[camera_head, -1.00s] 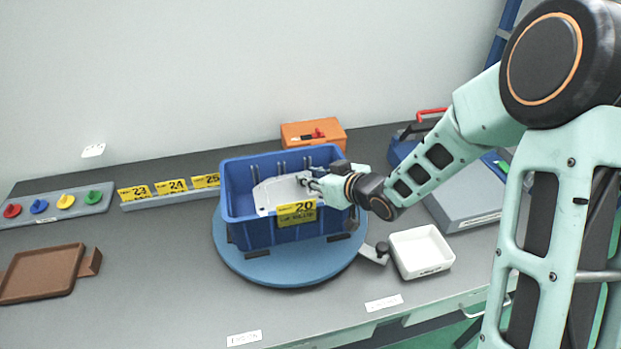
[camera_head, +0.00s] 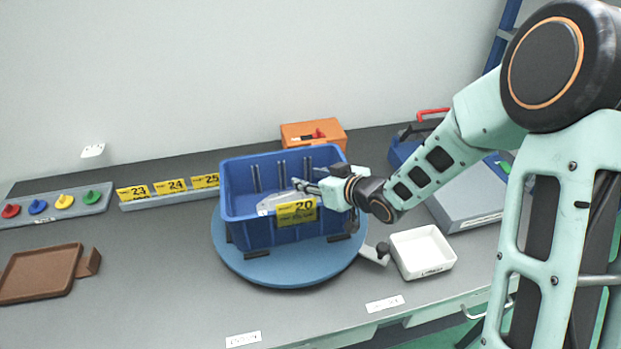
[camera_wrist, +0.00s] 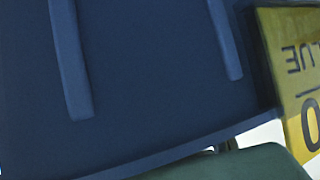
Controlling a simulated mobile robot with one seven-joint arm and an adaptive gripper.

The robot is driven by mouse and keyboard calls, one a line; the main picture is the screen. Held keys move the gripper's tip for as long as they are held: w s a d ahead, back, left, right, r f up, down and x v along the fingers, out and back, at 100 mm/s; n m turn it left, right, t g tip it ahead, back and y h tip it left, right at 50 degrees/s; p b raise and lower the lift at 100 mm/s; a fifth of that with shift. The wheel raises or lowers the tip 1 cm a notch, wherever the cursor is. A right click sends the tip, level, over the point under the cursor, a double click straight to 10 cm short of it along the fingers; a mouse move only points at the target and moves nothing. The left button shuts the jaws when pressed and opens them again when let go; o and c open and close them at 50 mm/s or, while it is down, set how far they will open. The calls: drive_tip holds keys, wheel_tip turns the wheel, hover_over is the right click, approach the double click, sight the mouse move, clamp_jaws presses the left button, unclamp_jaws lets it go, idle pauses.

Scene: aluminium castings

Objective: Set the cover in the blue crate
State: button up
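The cover (camera_head: 272,203), a pale grey plate, lies low inside the blue crate (camera_head: 262,233) in the head view. The crate's front wall and yellow label hide part of it. My gripper (camera_head: 298,184) reaches over the crate's right side, with its fingertips above the cover and seemingly apart from it. The fingers look open, though they are small in this view. The wrist view shows the crate's dark blue ribbed wall (camera_wrist: 150,80) close up; neither the cover nor the fingertips can be made out there.
The crate stands on a round blue turntable (camera_head: 290,272). A yellow label marked 20 (camera_head: 296,212) hangs on its front. A white tray (camera_head: 421,252) is to the right, an orange box (camera_head: 313,134) behind, and a brown tray (camera_head: 40,273) far left. The front left table is clear.

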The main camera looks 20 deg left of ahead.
drive_tip(key=shift+s+r+p, duration=0.1)
drive_tip(key=shift+r+p, duration=0.15)
drive_tip(key=shift+p, duration=0.3)
drive_tip(key=p+v, duration=0.1)
drive_tip(key=v, duration=1.1)
drive_tip(key=shift+r, duration=0.25)
